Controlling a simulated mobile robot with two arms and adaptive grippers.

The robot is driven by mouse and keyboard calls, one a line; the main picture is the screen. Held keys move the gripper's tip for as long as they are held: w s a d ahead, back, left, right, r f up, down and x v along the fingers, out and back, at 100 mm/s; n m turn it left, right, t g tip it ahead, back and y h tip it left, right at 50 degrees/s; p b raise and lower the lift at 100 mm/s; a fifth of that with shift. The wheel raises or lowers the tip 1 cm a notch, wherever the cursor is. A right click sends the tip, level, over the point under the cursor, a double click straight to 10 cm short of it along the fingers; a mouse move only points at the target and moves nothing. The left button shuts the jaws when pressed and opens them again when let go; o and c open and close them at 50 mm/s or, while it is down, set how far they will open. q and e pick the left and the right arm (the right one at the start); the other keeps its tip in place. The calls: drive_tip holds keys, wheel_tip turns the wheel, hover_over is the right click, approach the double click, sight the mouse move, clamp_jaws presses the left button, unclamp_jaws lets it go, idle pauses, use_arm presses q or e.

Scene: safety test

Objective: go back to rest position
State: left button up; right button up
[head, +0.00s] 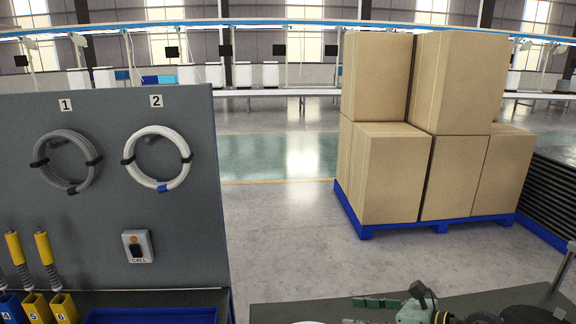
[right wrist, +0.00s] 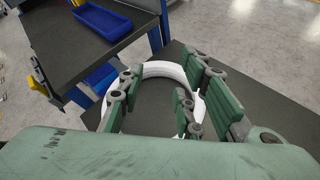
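My right gripper (right wrist: 158,88) shows in the right wrist view with its green-padded fingers spread apart and nothing gripped between them. Beyond the fingers a white ring-shaped thing (right wrist: 160,68) lies on a dark tabletop (right wrist: 255,92); the fingers hide parts of it, and I cannot tell whether they touch it. In the head view, green and grey parts of my right gripper (head: 385,303) show low at the bottom edge, over the dark table (head: 285,294). My left gripper is in neither view.
A grey panel (head: 90,225) at left holds a grey coil (head: 42,160), a white coil (head: 134,172) and a call box (head: 138,246). A blue tray (right wrist: 102,18) sits on a bench. Cartons (head: 390,175) stand on a blue pallet (head: 365,233). Floor (head: 290,240) between is clear.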

drive_tip(key=a+r+m+t+y, duration=0.2)
drive_tip(key=a+r+m+t, duration=0.45)
drive_tip(key=r+m, duration=0.35)
drive_tip(key=s+d+f+m+h, duration=0.3)
drive_tip(key=d+f+m+h, duration=0.35)
drive_tip(key=m, duration=0.55)
drive_tip(key=s+d+f+m+h, duration=0.3)
drive_tip(key=d+f+m+h, duration=0.3)
drive_tip(key=m, duration=0.5)
drive_tip(key=s+a+f+m+g, duration=0.1)
drive_tip(key=s+f+m+g, duration=0.5)
drive_tip(key=s, duration=0.6)
drive_tip(key=s+a+f+m+g, duration=0.1)
drive_tip(key=s+f+m+g, duration=0.3)
drive_tip(key=s+f, duration=0.6)
drive_tip(key=s+f+n+g, duration=0.1)
drive_tip(key=s+f, duration=0.1)
drive_tip(key=f, duration=1.1)
drive_tip(key=s+f+n+g, duration=0.1)
drive_tip(key=s+f, duration=0.1)
drive_tip(key=f, duration=1)
drive_tip(key=s+d+f+g, duration=0.1)
drive_tip(key=s+d+f, duration=0.2)
drive_tip(key=s+f, duration=1.2)
drive_tip(key=shift+s, duration=0.65)
